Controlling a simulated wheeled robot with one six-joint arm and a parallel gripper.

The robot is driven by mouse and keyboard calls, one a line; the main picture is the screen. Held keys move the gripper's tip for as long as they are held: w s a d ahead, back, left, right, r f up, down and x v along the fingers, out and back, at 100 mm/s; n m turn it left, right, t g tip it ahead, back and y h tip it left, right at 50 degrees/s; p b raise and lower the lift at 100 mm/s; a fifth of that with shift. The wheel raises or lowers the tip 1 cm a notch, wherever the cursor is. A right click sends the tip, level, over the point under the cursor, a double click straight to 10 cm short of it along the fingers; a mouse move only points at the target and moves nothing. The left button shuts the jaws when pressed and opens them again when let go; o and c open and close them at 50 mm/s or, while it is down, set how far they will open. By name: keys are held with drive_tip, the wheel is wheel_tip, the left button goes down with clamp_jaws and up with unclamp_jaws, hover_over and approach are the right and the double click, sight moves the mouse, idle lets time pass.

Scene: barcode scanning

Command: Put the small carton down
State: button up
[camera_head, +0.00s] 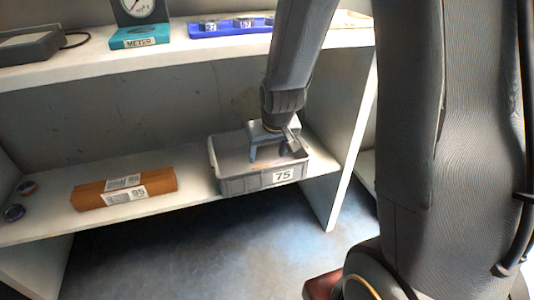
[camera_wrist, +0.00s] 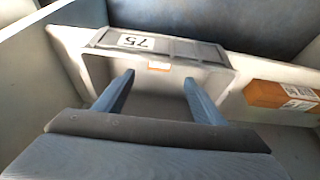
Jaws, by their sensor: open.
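My gripper (camera_head: 272,152) is open, with its fingers reaching down into a grey bin (camera_head: 232,187) labelled 75 on the lower shelf. In the wrist view the fingers (camera_wrist: 158,82) are spread apart with nothing held between them. A small orange-and-white thing (camera_wrist: 159,66), which looks like a small carton, lies inside the bin (camera_wrist: 208,52) by the wall with the label, just beyond the fingertips. The bin's wall and my gripper hide it in the head view.
A long orange-brown carton (camera_head: 160,182) labelled 95 lies left of the bin; it also shows in the wrist view (camera_wrist: 276,95). Two small round items (camera_head: 14,212) sit at the shelf's left end. The upper shelf (camera_head: 150,62) holds a meter (camera_head: 140,38) and a blue tray (camera_head: 205,32). An upright panel (camera_head: 345,140) stands right of the bin.

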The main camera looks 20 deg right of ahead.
drive_tip(key=s+a+r+n+g, duration=0.1)
drive_tip(key=s+a+r, duration=0.2)
drive_tip(key=s+a, duration=0.2)
drive_tip(key=s+a+r+n+g, duration=0.2)
drive_tip(key=s+a+r, duration=0.2)
drive_tip(key=s, duration=0.7)
drive_tip(key=s+a+r+n+g, duration=0.1)
drive_tip(key=s+a+r+n, duration=0.1)
drive_tip(key=s+a+r, duration=0.2)
drive_tip(key=s+a, duration=0.2)
drive_tip(key=s, duration=0.2)
drive_tip(key=shift+s+r+g+y, duration=0.2)
drive_tip(key=shift+g+y, duration=0.1)
drive_tip(key=shift+a, duration=0.1)
drive_tip(key=d+r+m+p, duration=0.5)
drive_tip(key=d+r+p, duration=1)
drive_tip(key=p, duration=0.9)
drive_tip(key=shift+s+r, duration=0.4)
drive_tip(key=shift+r, duration=1.4)
drive_tip(key=shift+c, duration=0.3)
